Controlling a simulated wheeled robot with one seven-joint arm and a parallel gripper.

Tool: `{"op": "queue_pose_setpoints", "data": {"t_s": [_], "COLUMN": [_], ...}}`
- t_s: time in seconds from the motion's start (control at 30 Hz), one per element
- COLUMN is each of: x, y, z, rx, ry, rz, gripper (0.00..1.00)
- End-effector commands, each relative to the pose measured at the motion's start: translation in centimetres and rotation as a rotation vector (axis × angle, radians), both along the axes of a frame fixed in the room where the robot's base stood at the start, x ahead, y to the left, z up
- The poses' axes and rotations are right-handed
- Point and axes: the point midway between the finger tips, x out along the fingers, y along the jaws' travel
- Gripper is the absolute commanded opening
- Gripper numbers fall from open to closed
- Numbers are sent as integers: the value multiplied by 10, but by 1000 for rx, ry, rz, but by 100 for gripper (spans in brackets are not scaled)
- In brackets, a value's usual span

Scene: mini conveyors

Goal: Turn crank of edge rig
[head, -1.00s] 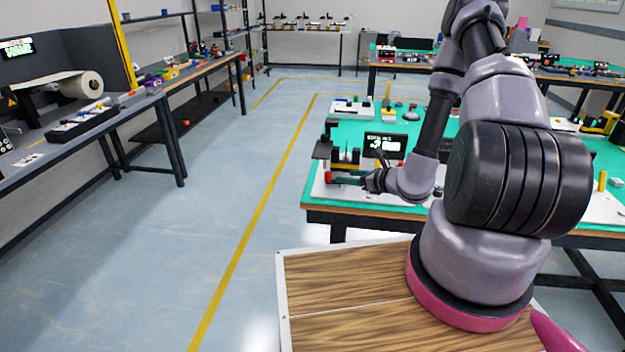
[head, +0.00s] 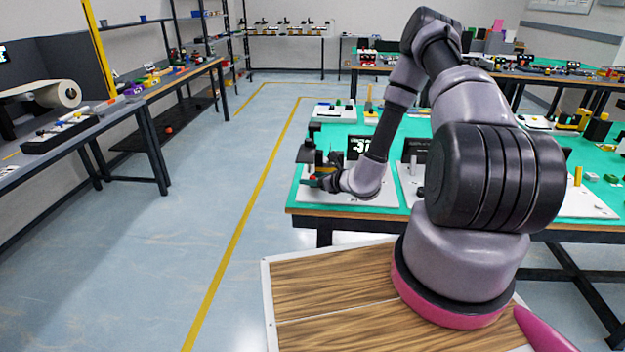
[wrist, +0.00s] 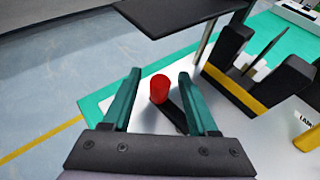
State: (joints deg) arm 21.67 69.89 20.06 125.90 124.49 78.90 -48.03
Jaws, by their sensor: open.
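The edge rig stands at the near left corner of the green-topped table, on a white base plate (head: 370,199), with dark uprights and a small lit display (head: 360,147) whose reading is hard to make out. In the wrist view its crank shows as a black arm (wrist: 175,115) with an upright red knob (wrist: 159,88). My gripper (wrist: 160,76) is open, with one teal finger on each side of the knob. Gaps show between knob and fingers. In the head view my gripper (head: 318,182) is small at the rig's front, and the crank is mostly hidden.
In the wrist view a dark flat plate (wrist: 180,15) on a post overhangs beyond the fingers. A black and yellow block (wrist: 240,95) stands close on the right. Other rigs fill the green table (head: 300,205) to the right. The floor to the left is clear.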

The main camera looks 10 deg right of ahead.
Motion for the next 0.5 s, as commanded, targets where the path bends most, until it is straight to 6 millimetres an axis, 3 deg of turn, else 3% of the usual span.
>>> {"op": "queue_pose_setpoints", "data": {"t_s": [0.07, 0.2, 0.23, 0.5], "x": [0, 0, 0, 0], "y": [0, 0, 0, 0], "z": [0, 0, 0, 0], "rx": [0, 0, 0, 1], "ry": [0, 0, 0, -1], "rz": [0, 0, 0, -13], "gripper": [59, 6, 0, 0]}}
